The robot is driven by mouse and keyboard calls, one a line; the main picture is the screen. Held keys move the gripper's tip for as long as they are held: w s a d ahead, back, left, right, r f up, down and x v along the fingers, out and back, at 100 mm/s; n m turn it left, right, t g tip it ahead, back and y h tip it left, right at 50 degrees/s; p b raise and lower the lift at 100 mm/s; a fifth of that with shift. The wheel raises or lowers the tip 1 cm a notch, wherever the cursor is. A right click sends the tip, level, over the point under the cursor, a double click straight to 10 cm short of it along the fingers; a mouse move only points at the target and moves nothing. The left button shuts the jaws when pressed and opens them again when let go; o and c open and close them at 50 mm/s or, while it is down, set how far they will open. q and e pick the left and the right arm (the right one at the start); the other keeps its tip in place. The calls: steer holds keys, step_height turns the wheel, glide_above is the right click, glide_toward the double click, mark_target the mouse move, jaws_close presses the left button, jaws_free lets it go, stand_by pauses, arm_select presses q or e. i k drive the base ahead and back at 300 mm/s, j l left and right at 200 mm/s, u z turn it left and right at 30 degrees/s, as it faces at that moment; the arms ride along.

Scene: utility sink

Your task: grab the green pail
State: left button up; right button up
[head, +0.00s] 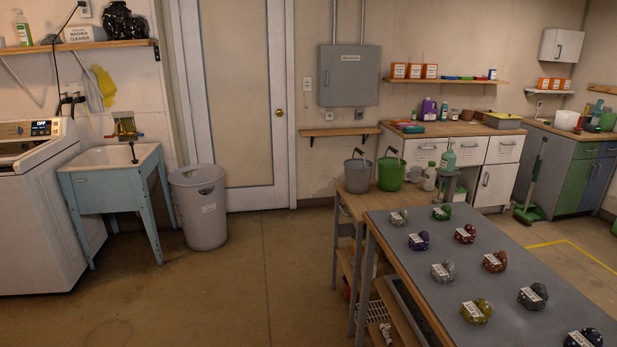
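The green pail (391,174) stands upright on the far end of a wooden-topped bench, with its dark handle raised. A grey pail (357,175) stands just to its left, close beside it, also with its handle up. Neither of my grippers shows in the head view.
A grey-topped table (452,231) with several coloured, labelled lumps fills the right foreground, in front of the bench. A utility sink (112,157), a washer (40,200) and a grey bin (200,212) stand at left. The floor (230,285) between is clear.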

mark_target(391, 171)
steer(key=i, duration=2.45)
steer(key=i+j+z, duration=0.1)
steer(key=i+z, duration=0.25)
steer(key=i, duration=0.15)
steer(key=i+j+z, duration=0.3)
steer(key=i, duration=0.2)
steer(key=i+j+z, duration=1.3)
steer(key=k, duration=0.1)
